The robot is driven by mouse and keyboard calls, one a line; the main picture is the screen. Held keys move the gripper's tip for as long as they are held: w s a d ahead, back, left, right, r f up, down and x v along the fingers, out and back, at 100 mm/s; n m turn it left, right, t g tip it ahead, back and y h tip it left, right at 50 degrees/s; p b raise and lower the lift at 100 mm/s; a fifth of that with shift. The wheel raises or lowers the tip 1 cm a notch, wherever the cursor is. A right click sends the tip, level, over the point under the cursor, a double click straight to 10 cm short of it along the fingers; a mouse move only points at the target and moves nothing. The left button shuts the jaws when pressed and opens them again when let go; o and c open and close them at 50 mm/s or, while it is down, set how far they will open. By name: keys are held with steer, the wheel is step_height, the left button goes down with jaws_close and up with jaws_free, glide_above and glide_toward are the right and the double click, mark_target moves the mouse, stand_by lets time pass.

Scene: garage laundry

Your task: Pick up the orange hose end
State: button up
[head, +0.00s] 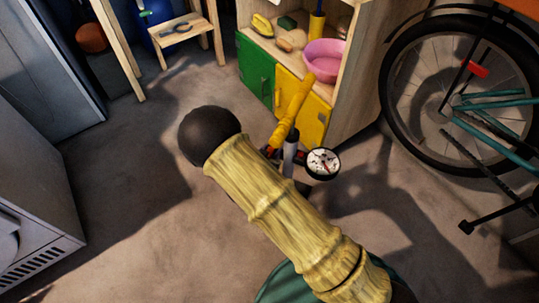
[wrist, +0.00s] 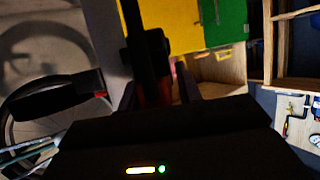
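My gripper (wrist: 157,88) shows dark and blurred in the wrist view. Two dark finger-like parts stand apart, with a dim reddish piece (wrist: 166,92) and a black upright part (wrist: 143,38) between or just beyond them. I cannot tell whether they touch it. In the head view the gripper is mostly hidden behind my bamboo-patterned arm. Just past the arm show a yellow tapered rod (head: 291,112), a grey cylinder (head: 290,148) and a round white dial gauge (head: 323,162). I cannot clearly make out the orange hose end in either view.
A wooden shelf with a green door (head: 255,72) and yellow door (head: 302,108) stands ahead, holding a pink bowl (head: 324,62). A bicycle wheel (head: 402,90) is at the right, a white appliance (head: 35,215) at the left. Floor between them is mostly clear.

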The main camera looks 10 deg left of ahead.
steer(key=shift+a, duration=0.1)
stand_by(0.3)
steer(key=c, duration=0.7)
steer(key=shift+c, duration=0.2)
steer(key=shift+r, duration=0.1)
steer(key=shift+r+p, duration=0.45)
steer(key=shift+r, duration=0.1)
steer(key=r+p, duration=0.2)
steer(key=shift+s+a+r, duration=0.1)
steer(key=shift+s+r, duration=0.25)
steer(key=shift+s, duration=0.05)
steer(key=s+a+p, duration=0.3)
steer(key=s+p, duration=0.1)
steer(key=s, duration=1.3)
steer(key=shift+f, duration=0.2)
